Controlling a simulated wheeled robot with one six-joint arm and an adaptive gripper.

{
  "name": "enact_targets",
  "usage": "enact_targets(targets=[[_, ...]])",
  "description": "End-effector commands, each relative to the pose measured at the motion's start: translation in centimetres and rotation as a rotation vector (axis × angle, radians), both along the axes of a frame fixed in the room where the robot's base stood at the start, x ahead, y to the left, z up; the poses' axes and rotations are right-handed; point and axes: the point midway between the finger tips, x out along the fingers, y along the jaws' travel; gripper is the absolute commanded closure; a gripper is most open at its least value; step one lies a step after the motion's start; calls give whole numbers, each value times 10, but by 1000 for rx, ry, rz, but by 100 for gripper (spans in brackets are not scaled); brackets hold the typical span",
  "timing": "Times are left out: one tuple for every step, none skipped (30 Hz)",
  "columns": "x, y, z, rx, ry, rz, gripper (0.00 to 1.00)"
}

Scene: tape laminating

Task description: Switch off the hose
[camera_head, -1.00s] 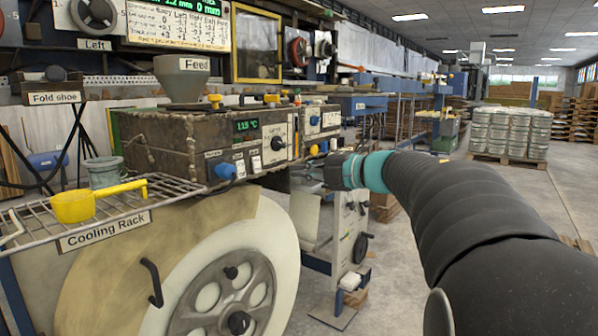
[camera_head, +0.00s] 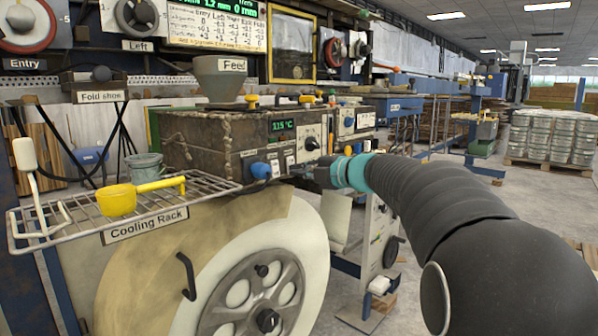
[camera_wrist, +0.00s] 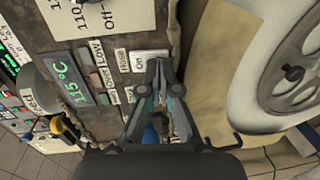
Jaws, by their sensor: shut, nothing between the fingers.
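The hose switch (camera_wrist: 150,60) is a small pale plate marked "On" beside a "Hose" label (camera_wrist: 123,62) on the machine's front panel in the wrist view. My gripper (camera_wrist: 157,66) is shut and empty, with its fingertips at the lower edge of that switch. I cannot tell whether they touch it. In the head view my gripper (camera_head: 300,172) is in front of the panel, below the round dial (camera_head: 312,143), and the hose switch is too small to make out there.
A blue knob (camera_head: 260,171) sticks out left of my gripper and also shows in the wrist view (camera_wrist: 150,135). A big wheel (camera_head: 265,290) stands below.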

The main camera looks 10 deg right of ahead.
Motion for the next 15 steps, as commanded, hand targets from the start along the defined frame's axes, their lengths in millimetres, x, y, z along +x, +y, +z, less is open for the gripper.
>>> enact_targets(targets=[[0, 0, 0, 0, 0, 0, 100], [0, 0, 0, 0, 0, 0, 100], [0, 0, 0, 0, 0, 1, 100], [0, 0, -1, 1, -2, 1, 100], [0, 0, -2, 3, -4, 1, 100], [1, 1, -4, 7, -10, 1, 100], [1, 2, -6, 12, -16, 2, 100], [2, 2, -7, 19, -24, 2, 100], [3, 3, -9, 29, -37, 2, 100], [4, 3, -11, 36, -49, 2, 100], [5, 3, -12, 45, -61, 1, 100], [5, 3, -5, 49, -68, -1, 100], [5, 3, -3, 49, -66, 0, 100], [5, 3, -3, 48, -65, 0, 100], [5, 3, -3, 48, -65, 0, 100]])
